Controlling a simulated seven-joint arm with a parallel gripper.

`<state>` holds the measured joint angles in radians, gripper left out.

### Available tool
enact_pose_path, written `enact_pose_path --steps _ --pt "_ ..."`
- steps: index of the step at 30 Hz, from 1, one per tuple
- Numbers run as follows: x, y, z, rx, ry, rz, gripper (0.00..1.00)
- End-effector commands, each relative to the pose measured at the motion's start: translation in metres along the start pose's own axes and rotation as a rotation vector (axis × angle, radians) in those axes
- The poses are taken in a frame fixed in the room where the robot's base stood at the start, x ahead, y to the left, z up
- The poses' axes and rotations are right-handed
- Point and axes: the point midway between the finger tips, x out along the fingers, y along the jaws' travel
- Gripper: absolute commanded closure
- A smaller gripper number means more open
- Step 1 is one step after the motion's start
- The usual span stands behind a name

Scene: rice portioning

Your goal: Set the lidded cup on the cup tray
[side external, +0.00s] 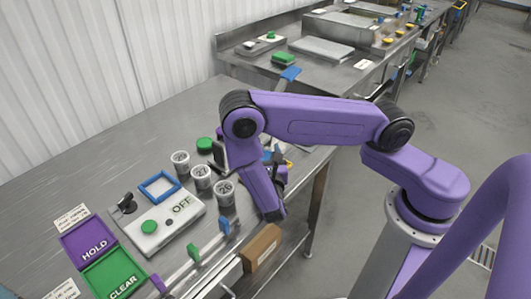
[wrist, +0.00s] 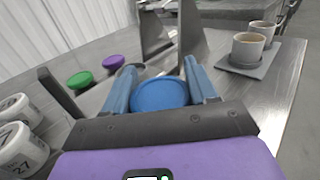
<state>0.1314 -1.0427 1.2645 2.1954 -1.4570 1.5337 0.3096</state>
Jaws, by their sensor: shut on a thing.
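My gripper (wrist: 161,80) has blue fingers shut on the lidded cup, whose round blue lid (wrist: 160,94) shows between them in the wrist view. The cup's body below the lid is hidden. The grey cup tray (wrist: 262,68) is ahead and to the right of the gripper in the wrist view, apart from the held cup. Two filled cups, a nearer one (wrist: 247,52) and a farther one (wrist: 262,34), stand upright on it. In the side view my arm hides most of the gripper, and I cannot make out the held cup or the tray.
White numbered tubs (side external: 224,193) stand to the left of the gripper. A green lid (wrist: 79,80) and a purple lid (wrist: 113,62) lie on the bench. A grey upright bracket (wrist: 156,38) stands ahead. A white device marked OFF (side external: 165,223) and a wooden block (side external: 262,247) are nearby.

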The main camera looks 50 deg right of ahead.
Motion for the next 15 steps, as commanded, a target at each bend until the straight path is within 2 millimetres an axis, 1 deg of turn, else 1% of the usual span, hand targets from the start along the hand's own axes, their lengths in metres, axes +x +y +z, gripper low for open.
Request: enact_pose_path --steps 4,5,6,7,15 --pt "-0.0001 -0.0001 -0.0028 -0.001 -0.001 0.000 0.74" --pt "-0.0001 -0.0001 -0.0032 -0.001 0.000 0.000 0.40" --pt "0.0000 -0.0001 -0.0029 -0.001 0.000 0.000 0.27" --pt "-0.0001 -0.0001 -0.0028 -0.001 0.000 0.000 0.17" --pt "-0.0001 0.0000 -0.0025 -0.001 0.000 0.000 0.17"
